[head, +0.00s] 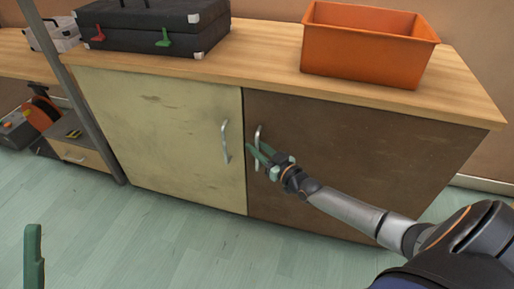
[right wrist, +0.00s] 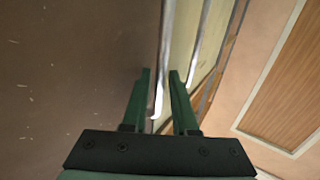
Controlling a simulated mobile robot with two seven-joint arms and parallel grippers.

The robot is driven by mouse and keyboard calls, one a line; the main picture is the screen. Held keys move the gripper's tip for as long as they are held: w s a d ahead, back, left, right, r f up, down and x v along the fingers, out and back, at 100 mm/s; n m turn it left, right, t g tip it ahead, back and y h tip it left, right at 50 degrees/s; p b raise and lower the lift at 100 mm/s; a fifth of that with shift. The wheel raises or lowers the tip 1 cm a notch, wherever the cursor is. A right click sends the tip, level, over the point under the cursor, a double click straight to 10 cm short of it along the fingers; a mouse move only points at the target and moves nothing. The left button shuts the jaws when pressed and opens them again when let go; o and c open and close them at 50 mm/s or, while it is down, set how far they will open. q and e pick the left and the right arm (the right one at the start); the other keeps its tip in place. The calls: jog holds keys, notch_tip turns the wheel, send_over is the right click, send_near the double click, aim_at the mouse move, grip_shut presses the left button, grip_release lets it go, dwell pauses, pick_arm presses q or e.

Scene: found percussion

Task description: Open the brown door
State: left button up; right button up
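The brown door (head: 350,150) is the right-hand door of a low cabinet and looks closed. Its upright metal handle (head: 257,135) is near its left edge. My right gripper (head: 258,155) is at this handle. In the right wrist view, its two green fingers (right wrist: 160,95) are apart, with the handle (right wrist: 164,60) showing in line with the gap between them. I cannot tell whether they touch it. A green finger of my left gripper (head: 34,255) shows at the lower left, away from the cabinet; its opening cannot be told.
The cream door (head: 165,130) is beside it on the left, with its own handle (head: 225,140) close to my right gripper. On the wooden top (head: 255,50) are an orange bin (head: 365,55) and a black case (head: 150,30). The floor in front is clear.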

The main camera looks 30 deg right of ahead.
grip_shut()
dwell(1.3)
